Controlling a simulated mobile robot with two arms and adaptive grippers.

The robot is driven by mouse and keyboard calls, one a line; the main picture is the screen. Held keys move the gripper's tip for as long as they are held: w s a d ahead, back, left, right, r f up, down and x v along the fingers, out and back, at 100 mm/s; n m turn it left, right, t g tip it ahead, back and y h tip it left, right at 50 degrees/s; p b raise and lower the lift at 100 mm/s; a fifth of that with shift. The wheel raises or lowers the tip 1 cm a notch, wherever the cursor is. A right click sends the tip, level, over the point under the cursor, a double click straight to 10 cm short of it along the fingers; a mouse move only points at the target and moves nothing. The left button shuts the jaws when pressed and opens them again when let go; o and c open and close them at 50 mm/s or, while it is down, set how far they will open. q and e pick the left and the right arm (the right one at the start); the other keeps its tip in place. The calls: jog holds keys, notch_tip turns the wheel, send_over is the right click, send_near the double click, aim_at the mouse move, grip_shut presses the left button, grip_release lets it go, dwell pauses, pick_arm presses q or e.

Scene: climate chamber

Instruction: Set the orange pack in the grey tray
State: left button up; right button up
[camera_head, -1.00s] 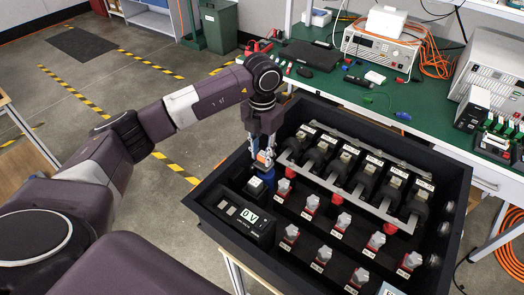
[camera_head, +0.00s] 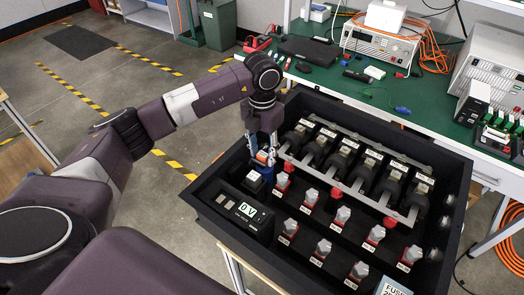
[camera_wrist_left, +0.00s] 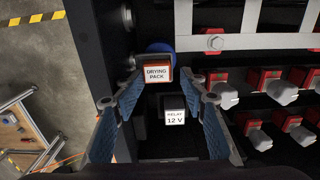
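The orange pack (camera_wrist_left: 157,74) has a white label reading "DRYING PACK" in the left wrist view. In the head view a bit of the pack (camera_head: 262,157) shows orange between my left fingers, at the left inside the black box. My left gripper (camera_wrist_left: 163,84) points down over it with its two blue-padded fingers spread. Gaps show on both sides of the pack, so the fingers are apart from it. The pack sits beside a round blue thing (camera_wrist_left: 160,47), whose shape is mostly hidden. I cannot make out a grey tray. My right gripper is not in view.
A small block labelled "RELAY 12 V" (camera_wrist_left: 175,114) stands close to the pack, between the fingers. The black box wall (camera_head: 212,222) is near on the left. Red-based grey knobs (camera_head: 311,197) and a metal bar (camera_head: 350,192) lie to the right. A green-topped bench (camera_head: 335,82) stands behind.

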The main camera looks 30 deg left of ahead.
pick_arm(q)
jog(key=shift+w+a+r, duration=0.1)
jog(key=shift+a, duration=0.35)
jog(key=shift+w+r, duration=0.1)
jog(key=shift+r, duration=0.4)
notch_tip(320, 180, up, 11)
jog(key=shift+d, duration=0.3)
jog(key=shift+s+f, duration=0.1)
jog(key=shift+s, duration=0.1)
